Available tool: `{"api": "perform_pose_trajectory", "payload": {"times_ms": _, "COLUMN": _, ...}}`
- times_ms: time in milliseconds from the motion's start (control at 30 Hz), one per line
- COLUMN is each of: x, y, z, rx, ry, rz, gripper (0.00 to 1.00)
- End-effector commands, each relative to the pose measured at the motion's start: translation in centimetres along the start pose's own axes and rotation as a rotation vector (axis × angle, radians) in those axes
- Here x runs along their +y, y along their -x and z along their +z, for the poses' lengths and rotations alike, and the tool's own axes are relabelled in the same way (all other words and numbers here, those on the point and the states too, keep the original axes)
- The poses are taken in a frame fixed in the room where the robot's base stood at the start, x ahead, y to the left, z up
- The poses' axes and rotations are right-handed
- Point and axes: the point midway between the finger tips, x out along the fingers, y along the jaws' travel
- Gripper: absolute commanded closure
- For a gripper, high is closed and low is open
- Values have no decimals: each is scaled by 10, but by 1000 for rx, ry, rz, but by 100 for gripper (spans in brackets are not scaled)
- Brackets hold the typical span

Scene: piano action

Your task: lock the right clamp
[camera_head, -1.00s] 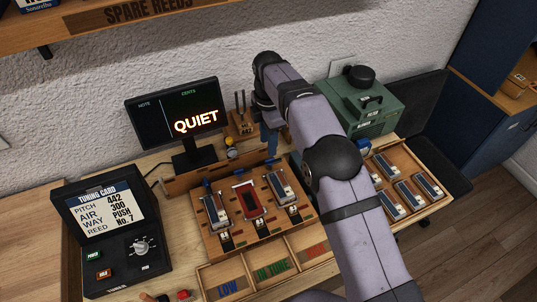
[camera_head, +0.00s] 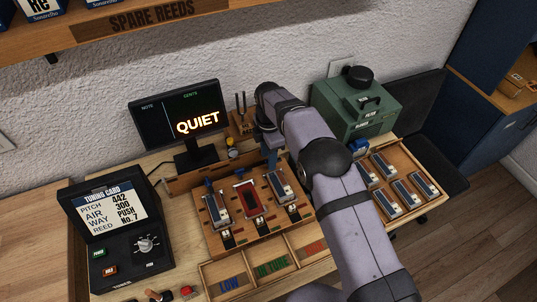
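The wooden reed block (camera_head: 216,243) stands at the middle of the bench with three bays. The left bay holds a grey-and-blue reed piece (camera_head: 217,208), the middle one a red-framed piece (camera_head: 247,198). The right bay holds another grey-and-blue reed piece (camera_head: 281,187). Small metal-and-black fittings sit at the front of the bays; the right one (camera_head: 294,212) appears to be the right clamp, too small to tell whether locked. My gripper (camera_head: 271,158) points down just behind the right bay, partly hidden by my wrist. Its finger opening and any contact are unclear.
A monitor (camera_head: 175,117) reading QUIET stands behind left. The black tuner box (camera_head: 105,234) is at left. A tray (camera_head: 425,208) of several reed pieces and a green case (camera_head: 352,108) are at right. A labelled sorting tray (camera_head: 209,272) lies in front. My arm crosses the right side.

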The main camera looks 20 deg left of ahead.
Motion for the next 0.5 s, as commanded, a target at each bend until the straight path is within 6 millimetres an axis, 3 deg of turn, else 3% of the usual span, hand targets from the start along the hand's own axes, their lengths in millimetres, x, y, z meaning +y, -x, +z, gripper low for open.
{"api": "perform_pose_trajectory", "payload": {"times_ms": 100, "x": 0, "y": 0, "z": 0, "rx": 0, "ry": 0, "rz": 0, "gripper": 66}}
{"api": "perform_pose_trajectory", "payload": {"times_ms": 233, "x": 0, "y": 0, "z": 0, "rx": 0, "ry": 0, "rz": -1, "gripper": 97}}
{"api": "perform_pose_trajectory", "payload": {"times_ms": 267, "x": 0, "y": 0, "z": 0, "rx": 0, "ry": 0, "rz": -1, "gripper": 100}}
{"api": "perform_pose_trajectory", "payload": {"times_ms": 500, "x": 0, "y": 0, "z": 0, "rx": 0, "ry": -9, "rz": -1, "gripper": 100}}
